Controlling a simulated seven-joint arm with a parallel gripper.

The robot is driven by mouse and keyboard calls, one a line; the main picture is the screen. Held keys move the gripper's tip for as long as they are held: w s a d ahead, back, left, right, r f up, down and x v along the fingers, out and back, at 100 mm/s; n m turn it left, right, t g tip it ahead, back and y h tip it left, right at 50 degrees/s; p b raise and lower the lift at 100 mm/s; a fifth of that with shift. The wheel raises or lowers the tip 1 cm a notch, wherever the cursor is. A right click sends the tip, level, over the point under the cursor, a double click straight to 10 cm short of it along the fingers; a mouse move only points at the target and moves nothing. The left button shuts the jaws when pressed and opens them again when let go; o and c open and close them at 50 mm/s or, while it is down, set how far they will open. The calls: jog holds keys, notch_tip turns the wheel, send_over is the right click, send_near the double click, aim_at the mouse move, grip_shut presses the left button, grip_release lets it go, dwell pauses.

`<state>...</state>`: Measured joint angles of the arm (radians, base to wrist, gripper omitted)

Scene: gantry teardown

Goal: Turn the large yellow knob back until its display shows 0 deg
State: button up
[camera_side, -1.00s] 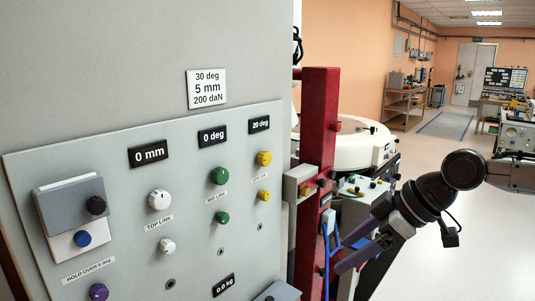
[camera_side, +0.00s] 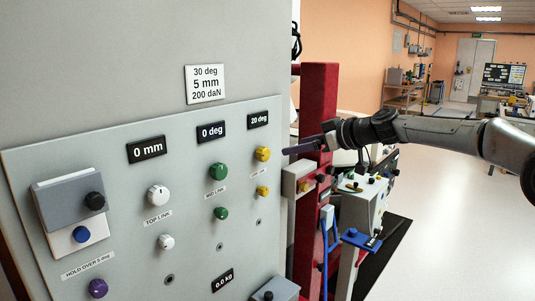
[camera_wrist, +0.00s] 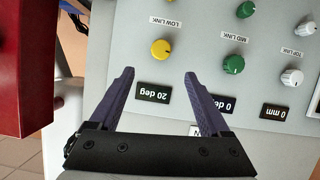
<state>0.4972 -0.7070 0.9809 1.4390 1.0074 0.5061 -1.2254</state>
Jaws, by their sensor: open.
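The large yellow knob (camera_side: 263,154) is on the grey panel, below its display (camera_side: 258,121), which reads 20 deg. In the wrist view the picture is upside down; the large yellow knob (camera_wrist: 161,49) shows beyond my fingertips, and the display (camera_wrist: 153,92) shows between the fingers. My gripper (camera_side: 287,151) comes from the right at the knob's height, with its fingertips close to the knob but apart from it in the picture. In the wrist view my gripper (camera_wrist: 160,75) is open and empty, its two purple fingers either side of the line to the knob.
A smaller yellow knob (camera_side: 262,190) sits below the large one. The green knob (camera_side: 218,172) and white knob (camera_side: 158,196) are to the left, under displays reading 0 deg and 0 mm. A red post (camera_side: 318,105) stands just right of the panel.

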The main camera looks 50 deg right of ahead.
aim_at(267, 153)
jog(key=x, duration=1.2)
grip_shut()
